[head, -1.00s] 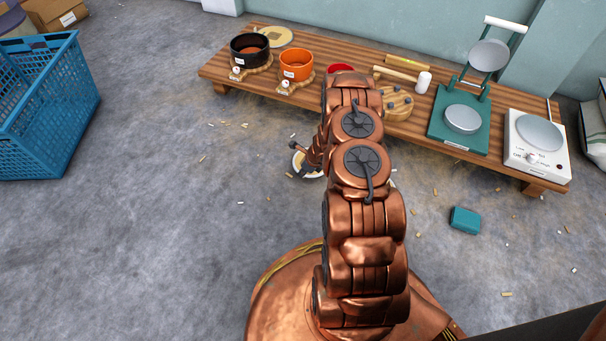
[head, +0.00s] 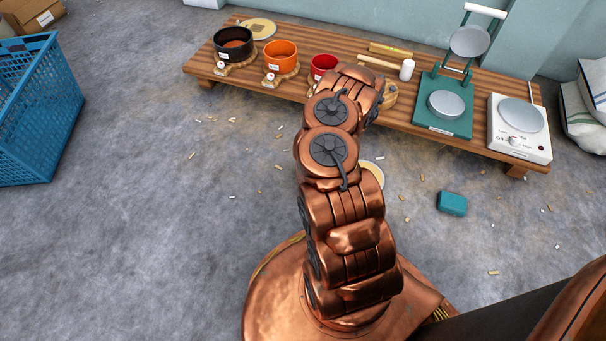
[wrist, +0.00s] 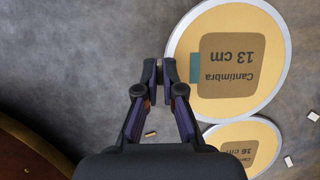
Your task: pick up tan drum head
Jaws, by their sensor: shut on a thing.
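In the wrist view my gripper (wrist: 160,72) is shut on the left rim of a tan drum head (wrist: 263,30), a flat disc with a pale rim and a brown label reading "Cantimbra 13 cm". It looks larger and nearer than a second tan drum head (wrist: 220,139) marked 16 cm, which it partly overlaps in the picture. In the head view my arm hides my gripper and the held drum head. A pale-rimmed tan disc (head: 373,174) shows on the floor beside the arm, partly hidden.
A low wooden bench (head: 290,93) along the wall carries a black pot (head: 233,45), an orange pot (head: 281,56), a red pot (head: 322,65), a teal press (head: 443,105) and a white hotplate (head: 519,128). A blue basket (head: 40,110) stands left. A teal block (head: 452,203) lies right.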

